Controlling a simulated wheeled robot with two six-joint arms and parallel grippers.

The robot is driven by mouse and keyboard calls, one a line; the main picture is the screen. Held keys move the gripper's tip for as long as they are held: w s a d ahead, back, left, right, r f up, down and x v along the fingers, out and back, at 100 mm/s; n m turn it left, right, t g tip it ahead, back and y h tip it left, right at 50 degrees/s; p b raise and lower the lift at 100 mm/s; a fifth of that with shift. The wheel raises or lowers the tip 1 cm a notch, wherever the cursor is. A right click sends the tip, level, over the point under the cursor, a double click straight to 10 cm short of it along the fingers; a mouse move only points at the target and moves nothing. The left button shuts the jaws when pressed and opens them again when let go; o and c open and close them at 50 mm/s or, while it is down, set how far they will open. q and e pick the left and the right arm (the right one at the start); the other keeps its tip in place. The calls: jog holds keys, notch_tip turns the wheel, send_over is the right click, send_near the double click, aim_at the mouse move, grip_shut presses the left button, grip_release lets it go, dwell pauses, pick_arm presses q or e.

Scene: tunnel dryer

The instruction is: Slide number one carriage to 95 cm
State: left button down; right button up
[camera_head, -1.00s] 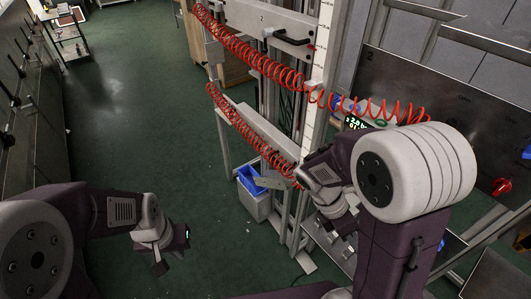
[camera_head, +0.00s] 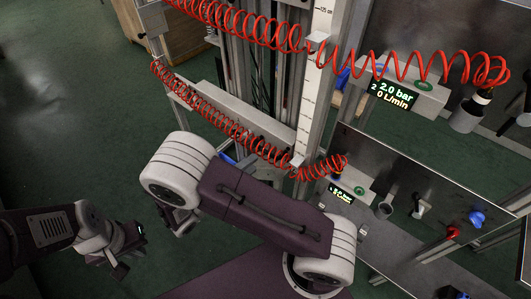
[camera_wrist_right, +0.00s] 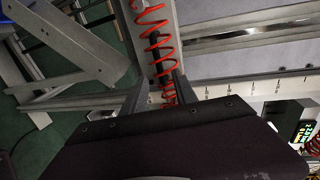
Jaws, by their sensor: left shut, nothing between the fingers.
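The lower grey carriage beam (camera_head: 225,103) crosses the upright frame under a red coiled hose (camera_head: 205,112); its number is not readable. A white scale strip (camera_head: 312,85) runs down the upright, with a 125 cm mark near its top. My left gripper (camera_head: 132,258) is shut and empty at the lower left, away from the carriage.
A second red hose (camera_head: 400,65) crosses above, reaching the right panel. A display (camera_head: 392,95) reads 2.0 bar, 0 L/min. A lower display (camera_head: 345,192), red knob (camera_head: 453,231) and blue knob (camera_head: 478,218) are at right. Green floor (camera_head: 60,130) is open at left.

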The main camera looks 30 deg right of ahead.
aim_at(267, 151)
jog(key=b+x, duration=0.1)
jog(key=x, duration=0.8)
jog(key=shift+w+b, duration=0.2)
jog(key=shift+b, duration=0.1)
jog(key=shift+a, duration=0.1)
grip_shut()
dwell(0.7)
